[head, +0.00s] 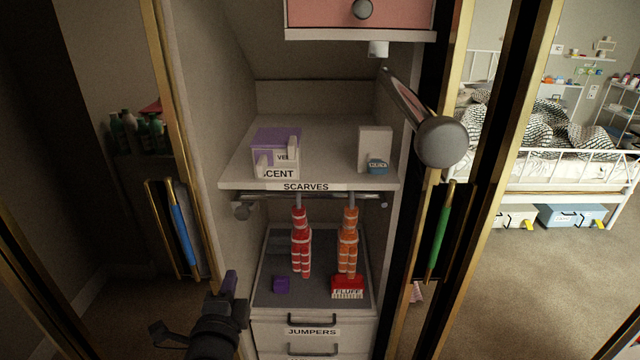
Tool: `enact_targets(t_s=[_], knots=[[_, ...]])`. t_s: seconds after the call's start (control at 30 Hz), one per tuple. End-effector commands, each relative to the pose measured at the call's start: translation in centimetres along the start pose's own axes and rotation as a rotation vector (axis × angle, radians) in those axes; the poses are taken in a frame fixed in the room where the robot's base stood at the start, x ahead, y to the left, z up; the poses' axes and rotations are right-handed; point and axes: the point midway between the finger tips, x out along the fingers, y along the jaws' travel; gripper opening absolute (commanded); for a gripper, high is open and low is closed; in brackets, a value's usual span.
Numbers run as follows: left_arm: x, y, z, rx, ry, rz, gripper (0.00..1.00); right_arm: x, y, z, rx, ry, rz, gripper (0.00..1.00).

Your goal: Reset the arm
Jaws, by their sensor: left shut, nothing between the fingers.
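My left gripper (229,285) is in the head view at the lower left, in front of the wardrobe's left side wall. My right gripper is not in view.
A shelf labelled SCARVES (330,178) holds a purple-topped box (277,146) and a white box (375,147). Below hang a red item (301,243) and an orange item (348,240). Gold-edged doors flank the opening.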

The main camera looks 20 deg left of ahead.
Motion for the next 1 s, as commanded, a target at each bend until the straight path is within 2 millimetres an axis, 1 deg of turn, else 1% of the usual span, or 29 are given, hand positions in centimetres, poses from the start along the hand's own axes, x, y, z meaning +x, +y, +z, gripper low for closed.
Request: enact_targets(t_s=[0.07,0.1,0.17,0.2,0.27,0.3,0.37,0.4,0.43,0.47,0.5,0.6,0.63,0.7,0.8,1.0], knots=[[-0.6,4.5,-0.8,-0.086,0.024,0.118,0.0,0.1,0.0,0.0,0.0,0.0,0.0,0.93],[-1.4,7.9,-1.4,-0.159,0.033,0.212,0.0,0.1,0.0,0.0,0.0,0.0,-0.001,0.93],[-3.5,13.8,-2.3,-0.283,0.03,0.381,0.0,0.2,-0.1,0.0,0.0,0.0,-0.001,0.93],[-5.6,17.7,-2.7,-0.365,0.011,0.498,0.0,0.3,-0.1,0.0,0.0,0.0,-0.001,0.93],[-9.3,23.1,-2.9,-0.477,-0.042,0.667,0.0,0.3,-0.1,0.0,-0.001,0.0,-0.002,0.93],[-12.2,26.3,-2.8,-0.542,-0.092,0.776,0.0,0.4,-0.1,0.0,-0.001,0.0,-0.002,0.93],[-17.0,30.5,-2.3,-0.63,-0.19,0.931,0.0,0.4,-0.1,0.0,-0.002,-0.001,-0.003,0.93],[-20.4,32.8,-1.7,-0.676,-0.267,1.023,0.0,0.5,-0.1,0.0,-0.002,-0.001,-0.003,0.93],[-22.9,34.3,-1.1,-0.705,-0.329,1.085,0.0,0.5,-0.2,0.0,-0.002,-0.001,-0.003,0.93],[-25.4,35.5,-0.4,-0.729,-0.393,1.141,0.0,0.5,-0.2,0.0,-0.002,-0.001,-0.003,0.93],[-28.4,36.7,0.4,-0.754,-0.476,1.203,0.0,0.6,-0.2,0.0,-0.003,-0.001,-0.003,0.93],[-34.4,38.4,2.6,-0.786,-0.655,1.303,0.0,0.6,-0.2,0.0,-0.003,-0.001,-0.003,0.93],[-35.7,38.6,3.1,-0.79,-0.695,1.321,0.0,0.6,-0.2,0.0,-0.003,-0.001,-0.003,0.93],[-37.6,38.8,3.9,-0.796,-0.761,1.344,0.0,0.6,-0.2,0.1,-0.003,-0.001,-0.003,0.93],[-38.6,38.9,4.3,-0.8,-0.796,1.355,0.0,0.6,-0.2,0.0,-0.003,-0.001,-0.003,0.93],[-38.5,38.9,4.3,-0.8,-0.794,1.354,0.0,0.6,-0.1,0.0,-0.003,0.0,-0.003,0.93]])
